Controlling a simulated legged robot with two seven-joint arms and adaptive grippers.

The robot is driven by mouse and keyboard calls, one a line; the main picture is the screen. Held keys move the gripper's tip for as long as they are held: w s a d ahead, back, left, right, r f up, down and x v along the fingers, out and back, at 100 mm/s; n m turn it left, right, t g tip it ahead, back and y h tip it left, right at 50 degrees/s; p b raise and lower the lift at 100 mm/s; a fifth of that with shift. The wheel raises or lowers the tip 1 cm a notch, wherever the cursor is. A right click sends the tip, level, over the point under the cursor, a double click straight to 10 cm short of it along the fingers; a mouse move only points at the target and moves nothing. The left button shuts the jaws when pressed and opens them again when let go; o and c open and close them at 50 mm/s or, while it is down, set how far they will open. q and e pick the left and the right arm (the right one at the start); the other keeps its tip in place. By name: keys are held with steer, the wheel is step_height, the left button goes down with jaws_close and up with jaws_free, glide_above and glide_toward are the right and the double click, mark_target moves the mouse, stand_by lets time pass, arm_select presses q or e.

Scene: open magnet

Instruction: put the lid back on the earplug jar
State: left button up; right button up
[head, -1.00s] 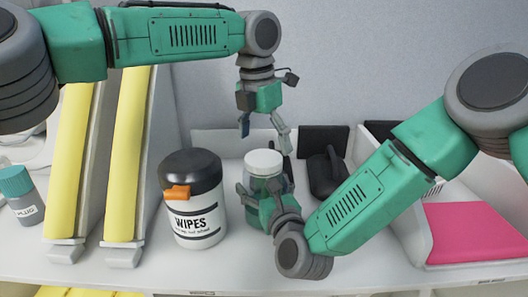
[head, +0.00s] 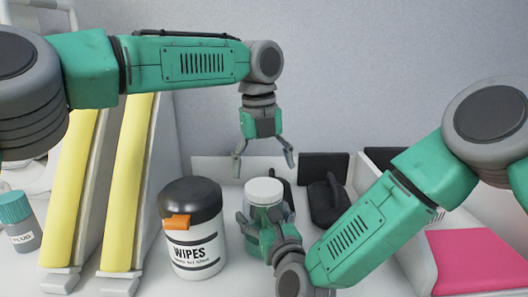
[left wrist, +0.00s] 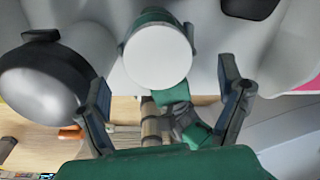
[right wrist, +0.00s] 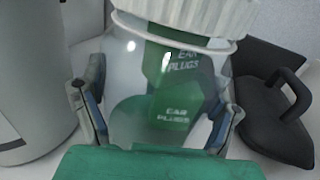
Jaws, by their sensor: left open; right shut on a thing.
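The earplug jar (head: 262,214) is clear, with green contents and an "EAR PLUGS" label visible in the right wrist view (right wrist: 165,100). Its white ribbed lid (head: 264,189) sits on top of the jar; I cannot tell whether it is tightened. In the left wrist view the lid (left wrist: 158,56) shows from above as a white disc. My right gripper (head: 266,232) is shut on the jar's body, a finger on each side, and the jar is upright. My left gripper (head: 263,170) is open and empty, pointing down above the lid, apart from it.
A wipes canister (head: 193,240) with a black top stands just left of the jar. A dark handled object (head: 328,203) is right of it. Two yellow-padded slanted pieces (head: 127,190) and a teal-capped plug bottle (head: 20,222) are at left. A pink-lined tray (head: 475,260) is at right.

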arm_select(q)
steer(key=n, duration=1.3)
steer(key=shift+a+r+n, duration=0.1)
steer(key=shift+r+n, duration=0.05)
steer(key=shift+n, duration=0.25)
steer(key=n, duration=0.6)
steer(key=shift+r+n, duration=0.15)
steer(key=shift+n, duration=0.15)
steer(key=n, duration=0.4)
steer(key=shift+r, duration=0.15)
steer(key=n, duration=0.4)
steer(key=shift+r+n, duration=0.15)
steer(key=shift+n, duration=0.25)
steer(key=n, duration=0.4)
steer(key=shift+r+y, duration=0.2)
steer(key=shift+y, duration=0.1)
steer(key=n, duration=0.7)
steer(key=shift+r, duration=0.3)
steer(key=n, duration=0.6)
steer(key=shift+r, duration=0.35)
steer(key=n, duration=0.4)
steer(key=shift+r+n, duration=0.25)
steer(key=shift+n, duration=0.15)
